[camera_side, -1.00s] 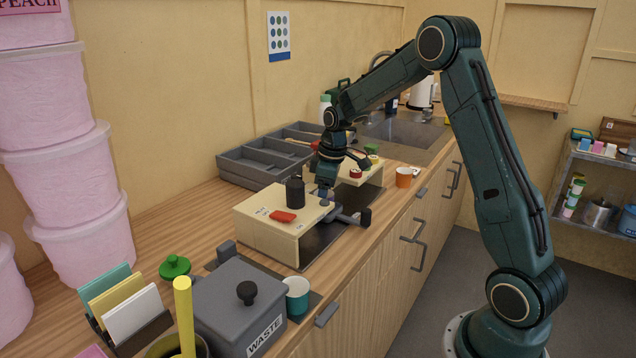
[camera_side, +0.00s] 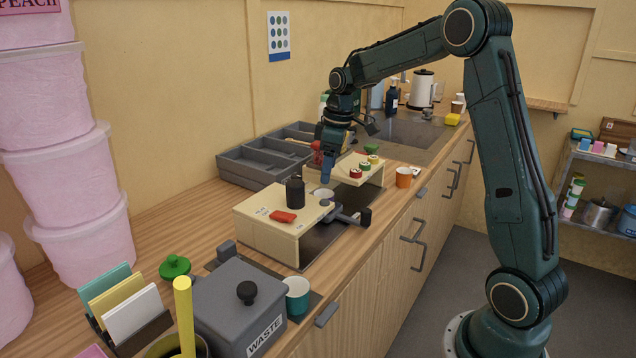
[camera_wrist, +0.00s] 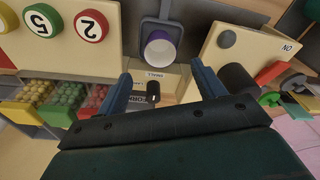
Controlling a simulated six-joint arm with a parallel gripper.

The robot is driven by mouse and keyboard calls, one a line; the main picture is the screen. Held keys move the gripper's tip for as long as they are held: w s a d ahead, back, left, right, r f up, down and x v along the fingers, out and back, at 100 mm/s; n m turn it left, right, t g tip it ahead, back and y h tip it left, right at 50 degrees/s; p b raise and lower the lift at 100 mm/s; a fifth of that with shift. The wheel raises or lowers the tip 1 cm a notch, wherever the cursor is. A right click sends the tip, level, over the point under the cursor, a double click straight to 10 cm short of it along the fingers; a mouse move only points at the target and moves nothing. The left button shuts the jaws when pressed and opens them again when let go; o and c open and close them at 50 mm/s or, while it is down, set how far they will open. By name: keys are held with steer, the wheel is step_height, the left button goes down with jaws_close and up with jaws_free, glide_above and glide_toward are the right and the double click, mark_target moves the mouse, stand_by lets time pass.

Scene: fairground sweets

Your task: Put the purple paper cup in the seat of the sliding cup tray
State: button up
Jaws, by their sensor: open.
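The purple paper cup (camera_wrist: 160,48) shows its white inside and purple outer wall in the wrist view. It stands mouth up at the end of the grey sliding cup tray (camera_wrist: 147,26) and appears to sit in its seat; the cup's base is hidden. In the side view only the pale top of the cup (camera_side: 323,193) shows, beside the grey tray (camera_side: 346,217). My gripper (camera_side: 326,178) points down just above the cup, apart from it. In the wrist view my gripper (camera_wrist: 161,77) has its fingers spread with nothing between them.
A beige stand with a black canister (camera_side: 295,191) and a red piece (camera_side: 283,216) is in front of the tray. Another beige stand with red and green numbered lids (camera_side: 355,173) is behind. An orange cup (camera_side: 403,177) stands near the counter edge.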

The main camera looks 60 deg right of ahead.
steer(key=shift+s+d+r, duration=0.1)
steer(key=shift+s+r, duration=0.05)
steer(key=shift+r, duration=0.8)
steer(key=shift+s+r, duration=0.15)
steer(key=shift+r, duration=0.8)
steer(key=s+a+r+m+t, duration=0.1)
steer(key=s+a+r, duration=0.2)
steer(key=s+a, duration=0.35)
steer(key=s+a+r+m+t, duration=0.1)
steer(key=s+a+r, duration=0.3)
steer(key=s+a, duration=0.25)
steer(key=s+a+f+m+t, duration=0.1)
steer(key=s+a, duration=0.1)
steer(key=s, duration=0.4)
steer(key=s+a+f+m+t, duration=0.1)
steer(key=s+a+f, duration=0.1)
steer(key=s, duration=0.5)
steer(key=shift+a+f+m+h, duration=0.3)
steer(key=shift+a+h, duration=0.1)
steer(key=shift+a, duration=0.2)
